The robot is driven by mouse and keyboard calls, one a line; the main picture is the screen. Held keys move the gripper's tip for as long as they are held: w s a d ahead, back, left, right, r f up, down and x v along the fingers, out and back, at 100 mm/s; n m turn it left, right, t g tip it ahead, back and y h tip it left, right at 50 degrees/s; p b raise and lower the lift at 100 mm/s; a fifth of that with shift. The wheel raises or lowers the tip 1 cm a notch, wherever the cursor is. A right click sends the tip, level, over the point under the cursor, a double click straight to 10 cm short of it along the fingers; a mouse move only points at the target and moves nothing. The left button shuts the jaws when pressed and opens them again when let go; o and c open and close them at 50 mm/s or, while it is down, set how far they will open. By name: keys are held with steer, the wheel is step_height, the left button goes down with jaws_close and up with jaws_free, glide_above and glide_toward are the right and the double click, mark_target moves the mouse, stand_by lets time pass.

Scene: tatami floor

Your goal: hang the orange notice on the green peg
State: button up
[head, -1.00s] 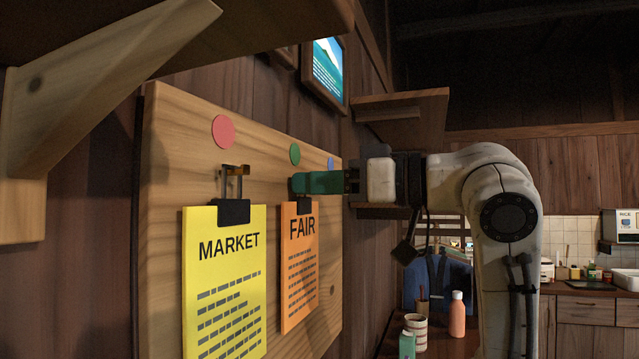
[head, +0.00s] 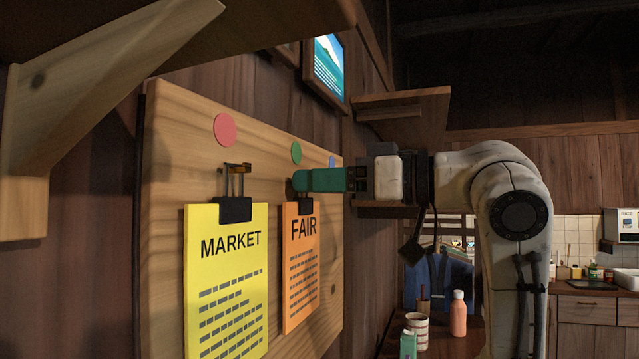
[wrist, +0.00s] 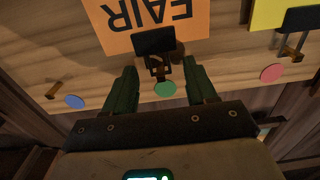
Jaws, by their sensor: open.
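The orange notice (head: 300,265), headed FAIR, hangs upright from a black clip (head: 306,207) at the board, below the green dot (head: 296,153). In the wrist view the notice (wrist: 115,35) is upside down, and its clip (wrist: 154,42) has its wire handles at a brown peg in front of the green dot (wrist: 165,89). The handles appear to be around this peg, but the exact contact is too small to tell. My gripper (head: 298,182) has green fingers at the clip's top. In the wrist view my gripper (wrist: 160,67) is open, one finger on each side of the handles, apart from them.
The yellow MARKET notice (head: 225,285) hangs under the red dot (head: 225,130). A blue dot (wrist: 74,101) marks a bare peg (wrist: 54,90). A wooden shelf bracket (head: 100,90) juts out at left. Bottles stand on a counter below my arm.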

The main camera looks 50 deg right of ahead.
steer(key=b+v, duration=0.1)
steer(key=v, duration=0.9)
steer(key=shift+b, duration=0.3)
